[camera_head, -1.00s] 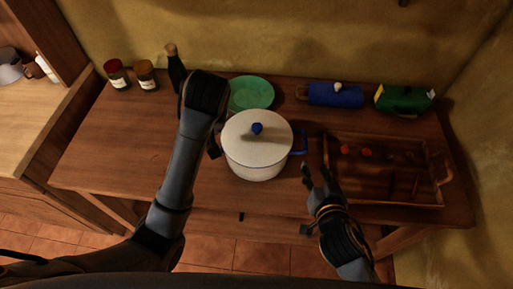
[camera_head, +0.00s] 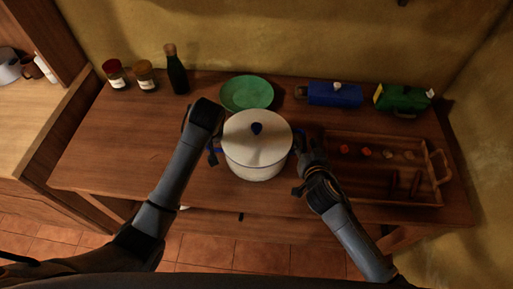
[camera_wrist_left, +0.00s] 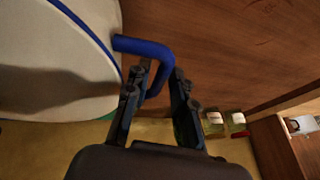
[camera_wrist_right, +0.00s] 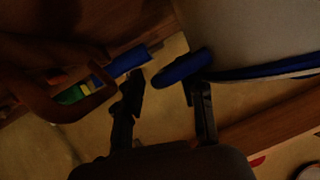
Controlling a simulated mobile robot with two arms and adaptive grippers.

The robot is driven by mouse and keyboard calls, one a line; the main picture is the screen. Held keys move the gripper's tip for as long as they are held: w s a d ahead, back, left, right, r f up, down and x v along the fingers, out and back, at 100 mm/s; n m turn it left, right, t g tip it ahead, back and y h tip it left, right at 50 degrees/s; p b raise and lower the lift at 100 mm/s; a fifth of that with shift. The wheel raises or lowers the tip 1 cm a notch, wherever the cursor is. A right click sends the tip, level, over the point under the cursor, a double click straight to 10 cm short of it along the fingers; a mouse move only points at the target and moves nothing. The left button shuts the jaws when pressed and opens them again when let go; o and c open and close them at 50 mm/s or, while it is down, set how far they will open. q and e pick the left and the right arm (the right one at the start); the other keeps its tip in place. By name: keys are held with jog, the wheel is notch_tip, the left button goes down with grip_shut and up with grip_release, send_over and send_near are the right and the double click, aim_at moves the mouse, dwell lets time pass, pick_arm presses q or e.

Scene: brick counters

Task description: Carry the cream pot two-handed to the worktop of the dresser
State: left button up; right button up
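The cream pot (camera_head: 258,150), lidded with a dark blue knob, stands upright on the brown wooden table. It has blue side handles. My left gripper (camera_head: 214,152) is at its left handle, partly hidden by my arm in the head view; in the left wrist view the open fingers (camera_wrist_left: 160,82) straddle the blue handle (camera_wrist_left: 150,48). My right gripper (camera_head: 302,145) is at the right handle; in the right wrist view its fingers (camera_wrist_right: 165,88) are apart, with the handle (camera_wrist_right: 188,66) near one fingertip. The light worktop (camera_head: 40,120) at the far left looks like the dresser's.
A green plate (camera_head: 247,94) lies behind the pot. A wooden tray (camera_head: 385,204) stands close on the right. A bottle (camera_head: 177,75) and two jars (camera_head: 147,76) are back left. A blue item (camera_head: 335,95) and a green one (camera_head: 402,100) are back right. The table's left part is clear.

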pick_arm(q)
jog(key=shift+w+a+f, duration=0.1)
jog(key=shift+w+f, duration=0.15)
jog(key=shift+f, duration=0.3)
pick_arm(e)
jog(key=shift+w+a+f, duration=0.1)
jog(key=shift+w+f, duration=0.1)
jog(key=shift+w, duration=0.35)
pick_arm(q)
grip_shut()
pick_arm(e)
jog(key=c, duration=0.5)
grip_shut()
jog(key=shift+s+f, duration=0.1)
pick_arm(q)
jog(key=shift+r, duration=0.3)
pick_arm(e)
jog(key=shift+r, duration=0.25)
